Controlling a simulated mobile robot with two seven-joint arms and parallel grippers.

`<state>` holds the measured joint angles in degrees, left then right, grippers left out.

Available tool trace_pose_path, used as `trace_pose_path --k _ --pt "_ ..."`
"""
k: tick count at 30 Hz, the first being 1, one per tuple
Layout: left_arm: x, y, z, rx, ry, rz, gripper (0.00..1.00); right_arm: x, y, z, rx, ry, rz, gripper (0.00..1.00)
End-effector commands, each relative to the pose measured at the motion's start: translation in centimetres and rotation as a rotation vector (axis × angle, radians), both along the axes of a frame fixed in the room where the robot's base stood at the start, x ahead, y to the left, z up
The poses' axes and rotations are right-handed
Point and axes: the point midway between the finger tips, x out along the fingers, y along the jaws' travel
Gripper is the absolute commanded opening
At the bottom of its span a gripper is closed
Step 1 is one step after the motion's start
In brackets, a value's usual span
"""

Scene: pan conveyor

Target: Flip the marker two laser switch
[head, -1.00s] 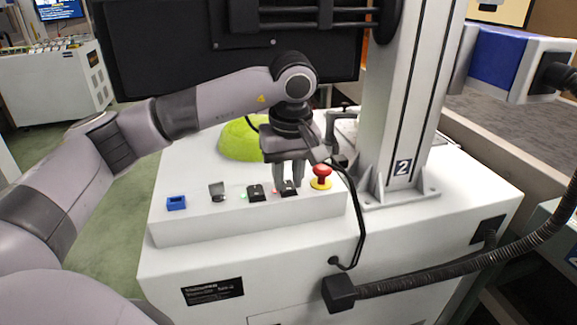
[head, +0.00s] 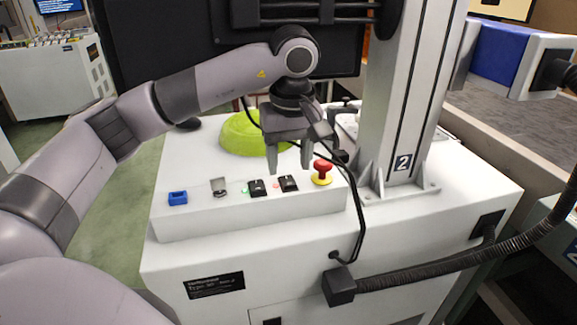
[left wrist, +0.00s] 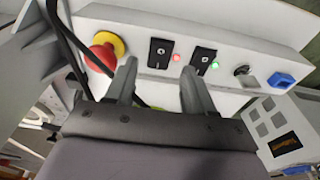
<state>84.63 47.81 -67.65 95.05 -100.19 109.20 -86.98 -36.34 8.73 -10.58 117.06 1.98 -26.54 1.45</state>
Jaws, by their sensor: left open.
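The number 2 label (head: 402,164) is on the grey column of a white marking machine. Its sloped front panel (head: 200,222) carries two black rocker switches. The right switch (head: 289,183) has a red light beside it, and the left switch (head: 257,187) has a green light. In the left wrist view the red-lit switch (left wrist: 159,53) and the green-lit switch (left wrist: 204,60) appear in reverse order. My left gripper (head: 289,168) is open and empty, above and apart from the right switch. Its fingers also show in the left wrist view (left wrist: 158,75). No label is readable on the switches.
A red emergency button (head: 321,170) on a yellow base sits just right of the switches. A key switch (head: 218,187) and a blue socket (head: 177,197) are to the left. A green dome (head: 242,133) stands behind. A black cable hangs near my gripper.

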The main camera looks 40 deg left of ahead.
Motion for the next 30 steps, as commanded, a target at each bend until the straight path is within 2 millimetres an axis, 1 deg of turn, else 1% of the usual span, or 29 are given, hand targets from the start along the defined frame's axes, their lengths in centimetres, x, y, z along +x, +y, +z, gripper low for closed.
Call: trace_pose_path --k 1,3,6,9,30 --pt "0.0 -0.1 1.2 -0.002 -0.004 -0.001 0.53 0.0 0.0 0.3 0.000 0.000 0.000 0.66" --pt "-0.1 -0.2 2.2 -0.001 -0.003 0.001 0.53 0.0 0.0 0.5 0.000 -0.001 0.000 0.66" --pt "-0.2 -0.3 3.4 -0.001 -0.002 0.002 0.53 0.0 0.0 0.6 0.000 -0.001 0.000 0.66" --pt "-0.3 -0.4 4.0 -0.002 0.000 0.001 0.53 0.0 0.0 0.7 0.001 -0.001 -0.001 0.66" --pt "-0.4 -0.4 4.1 -0.001 0.001 0.001 0.53 0.0 0.0 0.7 0.001 -0.002 -0.002 0.66"
